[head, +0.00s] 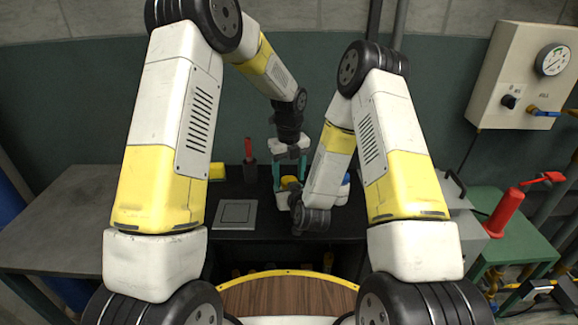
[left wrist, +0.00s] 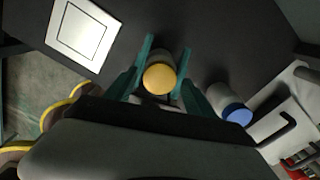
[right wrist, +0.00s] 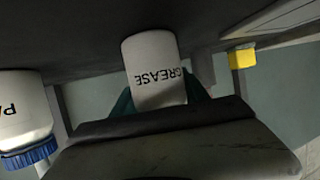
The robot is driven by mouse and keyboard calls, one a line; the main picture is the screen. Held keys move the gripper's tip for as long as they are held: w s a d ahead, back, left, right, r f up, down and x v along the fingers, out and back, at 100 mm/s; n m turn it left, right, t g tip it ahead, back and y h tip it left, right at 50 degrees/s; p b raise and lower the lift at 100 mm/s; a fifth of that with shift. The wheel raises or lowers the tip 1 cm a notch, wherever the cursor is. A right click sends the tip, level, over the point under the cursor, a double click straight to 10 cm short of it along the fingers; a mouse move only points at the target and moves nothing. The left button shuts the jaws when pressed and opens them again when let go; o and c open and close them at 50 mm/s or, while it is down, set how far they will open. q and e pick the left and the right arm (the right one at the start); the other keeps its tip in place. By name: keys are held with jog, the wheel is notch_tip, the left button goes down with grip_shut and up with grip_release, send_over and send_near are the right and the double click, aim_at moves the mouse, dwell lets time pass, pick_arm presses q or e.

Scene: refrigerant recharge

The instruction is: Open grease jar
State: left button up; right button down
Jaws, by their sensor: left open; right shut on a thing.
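The grease jar is a white jar with a yellow lid. Its lid (head: 288,181) shows below my left gripper (head: 290,173) in the head view. In the left wrist view the lid (left wrist: 159,79) is between the teal fingers of my left gripper (left wrist: 163,70), which stand open on either side. In the right wrist view the white jar (right wrist: 155,68) reads GREASE, and my right gripper (right wrist: 163,98) is shut on its body. The right fingertips are hidden behind my own wrist in the head view.
A white jar with a blue lid (left wrist: 236,111) stands close beside the grease jar; its label (right wrist: 20,105) is only partly visible. A square metal plate (head: 235,214) lies on the dark bench to the left. A yellow block (right wrist: 241,57) and a red-handled tool (head: 249,160) are behind.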

pick_arm(q)
jog(key=shift+f, duration=0.35)
grip_shut()
jog(key=n, duration=0.6)
jog(key=shift+n, duration=0.4)
jog(key=shift+o, duration=0.4)
grip_release()
